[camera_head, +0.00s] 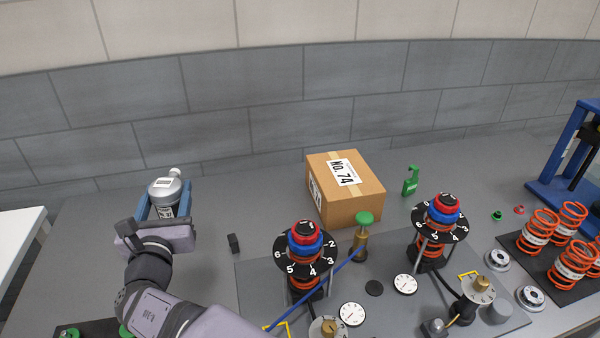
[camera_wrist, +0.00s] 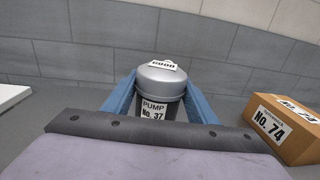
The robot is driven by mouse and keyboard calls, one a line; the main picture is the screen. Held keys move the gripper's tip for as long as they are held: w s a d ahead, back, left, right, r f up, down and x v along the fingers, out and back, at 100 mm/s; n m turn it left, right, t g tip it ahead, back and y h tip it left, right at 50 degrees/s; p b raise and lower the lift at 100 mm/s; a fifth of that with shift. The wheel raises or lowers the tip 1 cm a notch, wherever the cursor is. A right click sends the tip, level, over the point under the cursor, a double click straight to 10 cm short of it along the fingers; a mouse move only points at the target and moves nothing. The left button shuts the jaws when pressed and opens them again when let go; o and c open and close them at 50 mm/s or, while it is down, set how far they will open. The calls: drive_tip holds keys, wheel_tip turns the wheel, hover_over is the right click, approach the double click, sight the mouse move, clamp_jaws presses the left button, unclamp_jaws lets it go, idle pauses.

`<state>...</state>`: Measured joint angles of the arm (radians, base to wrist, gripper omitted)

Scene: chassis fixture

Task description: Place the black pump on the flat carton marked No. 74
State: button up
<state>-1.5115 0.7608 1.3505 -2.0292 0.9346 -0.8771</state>
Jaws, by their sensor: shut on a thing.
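A pump (camera_head: 165,191) with a silver-grey top and a darker lower body is between the blue fingers of my gripper (camera_head: 164,197), which is shut on it. In the wrist view the pump (camera_wrist: 161,80) is upright and its label reads "PUMP No. 37". My gripper (camera_wrist: 160,96) hides its lower part, so I cannot tell whether it touches the table. The brown carton (camera_head: 355,205), marked No. 74, stands closed on the table well to the right of my gripper. The carton also shows at the right edge of the wrist view (camera_wrist: 292,138).
Two spring assemblies with red and blue knobs (camera_head: 305,240) (camera_head: 445,210) stand in front and right of the carton. A green-capped brass valve (camera_head: 364,222) stands close to its front. A small black block (camera_head: 234,243) lies between gripper and carton. A green part (camera_head: 411,181) stands right.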

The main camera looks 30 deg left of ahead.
drive_tip(key=w+d+r+m+t+h+p, duration=0.1)
drive_tip(key=w+d+h+p, duration=0.15)
drive_tip(key=w, duration=0.45)
drive_tip(key=w+d+r+m+t+h+p, duration=0.1)
drive_tip(key=w+d+r, duration=0.15)
drive_tip(key=w, duration=0.45)
wheel_tip(320, 180, up, 7)
drive_tip(key=m+t+h+p, duration=0.25)
drive_tip(key=m+h, duration=0.55)
drive_tip(key=h, duration=0.4)
hover_over(333, 182)
drive_tip(key=shift+f+g+y+p, duration=0.25)
drive_tip(key=shift+g+p, duration=0.1)
drive_tip(key=shift+p, duration=0.1)
drive_tip(key=shift+f+p, duration=1.1)
drive_tip(key=shift+f, duration=3.7)
drive_tip(key=shift+f, duration=0.2)
drive_tip(key=o, duration=1.5)
drive_tip(key=shift+f, duration=0.1)
